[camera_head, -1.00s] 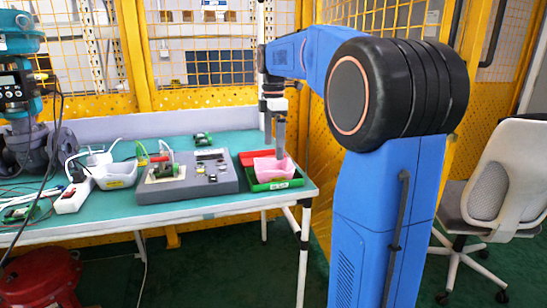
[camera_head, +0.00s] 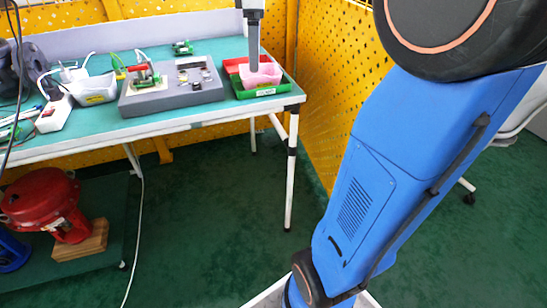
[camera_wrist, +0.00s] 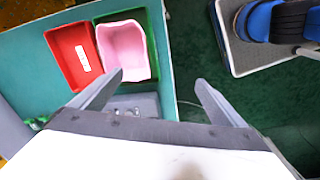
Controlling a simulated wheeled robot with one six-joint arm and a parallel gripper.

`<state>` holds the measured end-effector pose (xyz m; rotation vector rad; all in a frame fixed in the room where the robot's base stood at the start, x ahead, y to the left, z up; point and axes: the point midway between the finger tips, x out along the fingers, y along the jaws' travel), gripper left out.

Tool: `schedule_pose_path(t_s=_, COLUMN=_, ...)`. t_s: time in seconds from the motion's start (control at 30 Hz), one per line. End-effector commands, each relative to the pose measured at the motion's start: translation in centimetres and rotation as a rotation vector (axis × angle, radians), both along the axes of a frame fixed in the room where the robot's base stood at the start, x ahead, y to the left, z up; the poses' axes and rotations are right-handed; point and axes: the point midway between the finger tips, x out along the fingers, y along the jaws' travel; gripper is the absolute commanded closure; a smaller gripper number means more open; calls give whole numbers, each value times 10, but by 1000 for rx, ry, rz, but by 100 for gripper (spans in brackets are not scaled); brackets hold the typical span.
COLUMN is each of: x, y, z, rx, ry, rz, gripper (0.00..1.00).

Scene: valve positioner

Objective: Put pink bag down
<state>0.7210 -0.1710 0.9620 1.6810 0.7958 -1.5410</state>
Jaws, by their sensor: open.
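The pink bag (camera_head: 264,76) sits in the green tray (camera_head: 266,91) near the right end of the table.
A grey board with parts (camera_head: 172,93) stands left of the tray on the green table (camera_head: 130,127). A white container (camera_head: 94,89) is further left. The table's right edge is close to the tray.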

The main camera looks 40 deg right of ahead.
Motion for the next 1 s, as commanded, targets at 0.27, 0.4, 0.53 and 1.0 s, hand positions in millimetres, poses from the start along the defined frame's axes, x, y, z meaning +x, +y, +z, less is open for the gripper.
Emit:
schedule_pose_path(t_s=0.27, x=-79, y=46, z=-46, rx=37, ry=-108, rz=-298, gripper=6)
schedule_pose_path(t_s=0.4, x=-118, y=64, z=-76, rx=74, ry=-160, rz=-450, gripper=6)
schedule_pose_path(t_s=0.53, x=-153, y=78, z=-108, rx=118, ry=-208, rz=-591, gripper=6)
schedule_pose_path(t_s=1.0, x=-229, y=101, z=-199, rx=265, ry=-300, rz=-932, gripper=6)
